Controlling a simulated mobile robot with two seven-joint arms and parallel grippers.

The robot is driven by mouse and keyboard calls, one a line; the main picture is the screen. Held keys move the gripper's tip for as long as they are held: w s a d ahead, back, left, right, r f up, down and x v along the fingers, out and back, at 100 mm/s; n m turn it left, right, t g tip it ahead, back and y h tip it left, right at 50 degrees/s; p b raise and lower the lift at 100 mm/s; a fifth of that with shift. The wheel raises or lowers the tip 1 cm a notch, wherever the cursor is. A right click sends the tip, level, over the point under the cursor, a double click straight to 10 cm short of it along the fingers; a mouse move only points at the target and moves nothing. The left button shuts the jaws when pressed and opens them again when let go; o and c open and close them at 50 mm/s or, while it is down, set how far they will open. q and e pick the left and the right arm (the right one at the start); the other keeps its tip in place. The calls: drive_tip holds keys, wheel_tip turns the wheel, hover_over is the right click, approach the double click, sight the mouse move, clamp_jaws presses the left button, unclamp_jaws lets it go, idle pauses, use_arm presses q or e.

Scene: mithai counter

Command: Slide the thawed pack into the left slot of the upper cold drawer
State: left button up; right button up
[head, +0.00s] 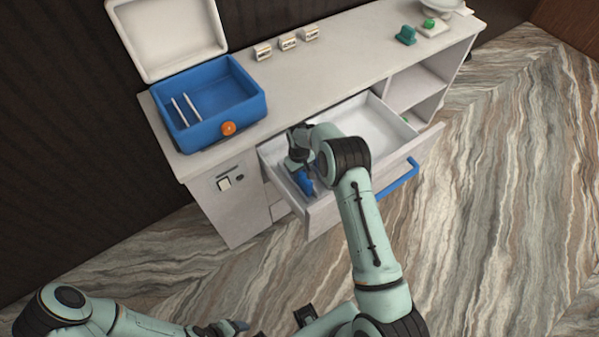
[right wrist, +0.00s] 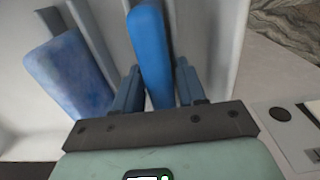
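The upper drawer (head: 325,203) is pulled out, with my right gripper (head: 303,165) reaching down into its left end. In the right wrist view, a plain bright blue pack (right wrist: 152,45) stands between the two fingers of my right gripper (right wrist: 158,88), which sit close against its sides. A second blue pack (right wrist: 68,75), mottled and paler, leans to the left of it. Pale dividers (right wrist: 92,40) run beside the packs. A blue pack (head: 304,183) also shows at the drawer's left end in the head view. My left gripper (head: 232,327) is low, away from the counter; its fingers are unclear.
An open blue cool box (head: 243,112) with white dividers and an orange knob (head: 228,128) stands on the counter (head: 345,50). Several small label blocks (head: 288,44), a green item (head: 405,35) and a scale (head: 435,25) stand further right. The drawer's right part is empty.

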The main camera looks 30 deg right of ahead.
drive_tip(key=shift+o, duration=1.3)
wheel_tip(320, 180, up, 13)
drive_tip(key=shift+r, duration=0.2)
